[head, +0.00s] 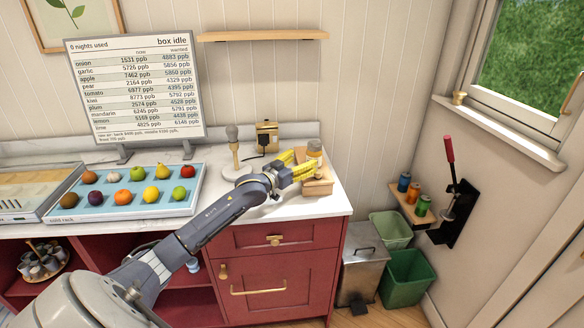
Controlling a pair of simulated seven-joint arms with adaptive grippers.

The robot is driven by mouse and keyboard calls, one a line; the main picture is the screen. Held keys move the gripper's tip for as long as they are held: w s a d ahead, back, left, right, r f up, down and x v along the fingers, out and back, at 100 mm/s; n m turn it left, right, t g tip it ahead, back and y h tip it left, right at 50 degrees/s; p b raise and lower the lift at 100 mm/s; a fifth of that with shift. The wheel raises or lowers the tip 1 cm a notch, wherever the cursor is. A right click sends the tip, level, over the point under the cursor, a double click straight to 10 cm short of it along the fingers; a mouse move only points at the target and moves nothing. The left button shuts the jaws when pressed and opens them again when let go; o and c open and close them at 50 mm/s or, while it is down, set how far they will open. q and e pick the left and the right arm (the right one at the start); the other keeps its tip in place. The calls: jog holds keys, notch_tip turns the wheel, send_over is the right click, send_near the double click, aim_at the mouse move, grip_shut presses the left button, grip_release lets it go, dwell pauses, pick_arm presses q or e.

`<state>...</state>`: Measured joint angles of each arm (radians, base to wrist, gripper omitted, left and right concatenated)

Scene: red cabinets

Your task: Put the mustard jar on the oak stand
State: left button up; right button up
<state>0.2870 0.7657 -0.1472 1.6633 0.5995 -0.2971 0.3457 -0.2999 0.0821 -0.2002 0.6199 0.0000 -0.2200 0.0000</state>
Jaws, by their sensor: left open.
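My left gripper (304,165) reaches over the right end of the white counter, with its yellow fingers apart. A small jar with a grey-brown top (314,146), which looks like the mustard jar, stands upright right at the fingertips. The fingers cover its lower part, so I cannot tell whether they touch it. A light wooden stand (319,187), which looks like the oak stand, is on the counter just below and around the fingers. The jar appears to be over or on this stand, but its base is hidden. My right gripper is out of view.
A blue rack (102,211) of several fruits and vegetables is on the left of the counter, below a readings board (135,88). A grey-topped device (233,133) and a brass wall box (267,137) are behind my arm. Bins (407,278) stand right of the cabinet.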

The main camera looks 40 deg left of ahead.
pick_arm(q)
jog(key=shift+s+a, duration=0.15)
jog(key=shift+s, duration=1.15)
jog(key=shift+s+a, duration=0.15)
jog(key=shift+s, duration=1.1)
